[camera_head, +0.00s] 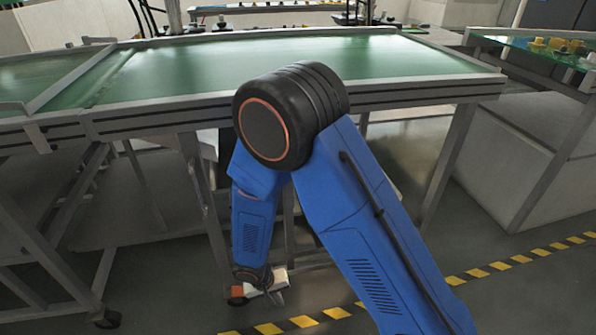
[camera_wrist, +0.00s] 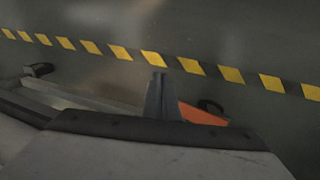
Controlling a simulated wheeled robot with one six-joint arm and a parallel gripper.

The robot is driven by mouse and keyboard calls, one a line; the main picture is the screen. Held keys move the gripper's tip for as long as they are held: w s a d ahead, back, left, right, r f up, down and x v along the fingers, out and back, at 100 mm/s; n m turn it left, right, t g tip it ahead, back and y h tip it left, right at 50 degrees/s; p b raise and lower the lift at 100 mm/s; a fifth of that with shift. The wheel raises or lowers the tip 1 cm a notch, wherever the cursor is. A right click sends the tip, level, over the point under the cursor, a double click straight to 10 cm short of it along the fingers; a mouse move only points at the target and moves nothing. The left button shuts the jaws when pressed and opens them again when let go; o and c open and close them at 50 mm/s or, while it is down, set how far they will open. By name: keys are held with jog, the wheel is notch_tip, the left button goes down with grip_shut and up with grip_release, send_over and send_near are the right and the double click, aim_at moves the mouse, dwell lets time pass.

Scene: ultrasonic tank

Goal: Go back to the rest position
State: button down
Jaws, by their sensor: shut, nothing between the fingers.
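My gripper (camera_head: 278,296) hangs low at the end of my folded blue arm, in front of the table's legs and above the grey floor. In the wrist view its fingers (camera_wrist: 162,98) are together, with nothing between them. My arm's black elbow joint hides part of the table's front edge in the head view.
A long table with a green top (camera_head: 200,62) and metal frame stands ahead. A second green-topped table (camera_head: 530,47) with small yellow parts is at the right. A yellow-black floor stripe (camera_head: 490,269) crosses the floor, also in the wrist view (camera_wrist: 120,52). Open floor lies lower right.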

jog(key=w+d+r+m, duration=0.1)
jog(key=w+d+r, duration=0.1)
jog(key=d+r, duration=0.55)
jog(key=w+d+r+t+y, duration=0.15)
jog(key=d+r, duration=0.35)
jog(key=r, duration=0.6)
jog(key=w+d+r+m+g, duration=0.1)
jog(key=w+d+r, duration=0.2)
jog(key=d+r, duration=0.45)
jog(key=s+d+r+t+y, duration=0.1)
jog(key=s+d+r+t, duration=0.2)
jog(key=s+d+r, duration=1.2)
notch_tip(320, 180, up, 3)
jog(key=shift+s+d+f, duration=0.15)
jog(key=shift+s+d, duration=0.1)
jog(key=shift+s, duration=1)
